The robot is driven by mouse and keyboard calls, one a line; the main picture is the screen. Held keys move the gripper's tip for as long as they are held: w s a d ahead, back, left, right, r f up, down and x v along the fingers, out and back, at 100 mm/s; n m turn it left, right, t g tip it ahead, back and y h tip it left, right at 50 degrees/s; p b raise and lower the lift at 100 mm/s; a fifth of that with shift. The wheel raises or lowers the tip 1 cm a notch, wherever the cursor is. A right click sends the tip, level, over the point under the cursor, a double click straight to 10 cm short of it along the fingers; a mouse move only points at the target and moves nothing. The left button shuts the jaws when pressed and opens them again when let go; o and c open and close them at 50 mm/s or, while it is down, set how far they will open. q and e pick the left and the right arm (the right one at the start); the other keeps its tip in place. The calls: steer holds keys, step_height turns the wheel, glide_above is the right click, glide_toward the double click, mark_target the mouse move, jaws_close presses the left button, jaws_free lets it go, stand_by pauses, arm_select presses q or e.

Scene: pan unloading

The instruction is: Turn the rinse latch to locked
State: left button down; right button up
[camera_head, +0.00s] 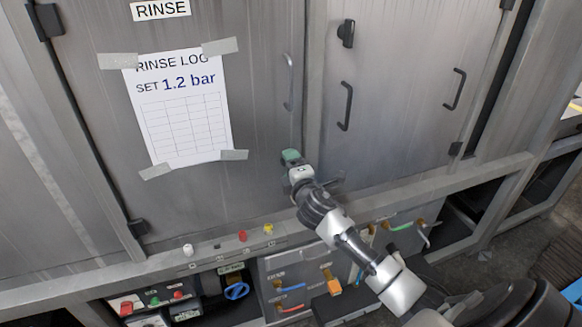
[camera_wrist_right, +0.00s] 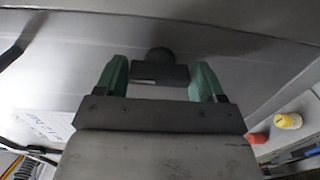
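The rinse door (camera_head: 215,95) is the grey panel at left in the head view, under the RINSE label (camera_head: 160,9). My right gripper (camera_head: 291,157), with green fingertips, is at the lower right part of this door. In the right wrist view the rinse latch (camera_wrist_right: 160,75) is a dark bar in front of a round black base. The right gripper's green fingers (camera_wrist_right: 160,82) stand against both sides of the bar with no clear gap. In the head view the latch is hidden by the gripper, and its turn angle cannot be read. My left gripper is not in view.
A neighbouring door (camera_head: 400,110) at right has a black latch (camera_head: 346,33) and black handles. The rinse door has a grey handle (camera_head: 288,82). Below, a ledge carries white, red (camera_head: 242,236) and yellow (camera_head: 268,229) knobs, above a panel with hoses and a blue valve (camera_head: 237,291).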

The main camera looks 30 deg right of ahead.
steer(key=shift+s, duration=0.1)
steer(key=b+v, duration=0.1)
steer(key=v, duration=0.9)
steer(key=shift+s+a, duration=0.2)
steer(key=shift+s, duration=0.05)
steer(key=s+a+f+m+g+y, duration=0.1)
steer(key=s+f+m+g, duration=0.3)
steer(key=f, duration=1.4)
steer(key=s+f+m+g+y, duration=0.15)
steer(key=s+f+g, duration=0.45)
steer(key=f, duration=1.2)
steer(key=s+a+f+m+g, duration=0.2)
steer(key=s+f, duration=0.4)
steer(key=s, duration=0.5)
steer(key=s+a+f+m+g+y, duration=0.1)
steer(key=s+a+f, duration=0.4)
steer(key=s, duration=0.6)
steer(key=s+a+f+m+g, duration=0.3)
steer(key=s+f+m, duration=0.1)
steer(key=s+f, duration=0.5)
steer(key=shift+s+a+m+g+y, duration=0.15)
steer(key=shift+s+m, duration=0.05)
steer(key=shift+s, duration=0.25)
steer(key=shift+s+a+m+g+y, duration=0.1)
steer(key=shift+s+a+m+g, duration=0.1)
steer(key=shift+s, duration=0.25)
